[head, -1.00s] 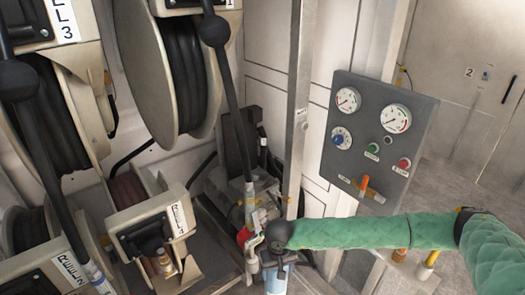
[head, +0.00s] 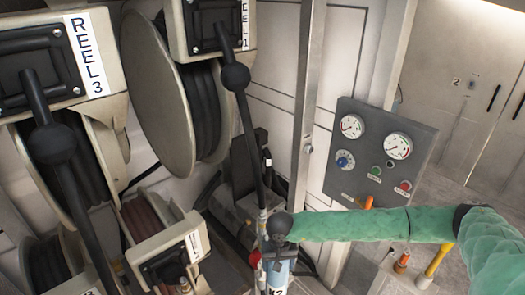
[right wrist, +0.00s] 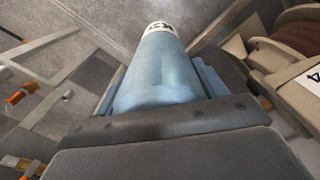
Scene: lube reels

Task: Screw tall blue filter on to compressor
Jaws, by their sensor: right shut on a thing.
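The tall blue filter (head: 278,268) is a light blue cylinder with a white label at its lower end. In the right wrist view the filter (right wrist: 155,75) points away from the camera, its white marked end farthest. My right gripper (right wrist: 158,98) is shut on it, and the filter hangs below my dark wrist in the head view. The compressor (head: 238,200) appears to be the dark grey machine low behind the reels, just left of the filter. I cannot tell whether the filter touches it; its mounting point is hidden. My left gripper is not in view.
Reel 3 (head: 85,45) and reel 1 (head: 188,95) crowd the left. A metal post (head: 305,130) stands just behind my right arm. A gauge panel (head: 380,155) is on the right, with orange and yellow handles (head: 437,260) below.

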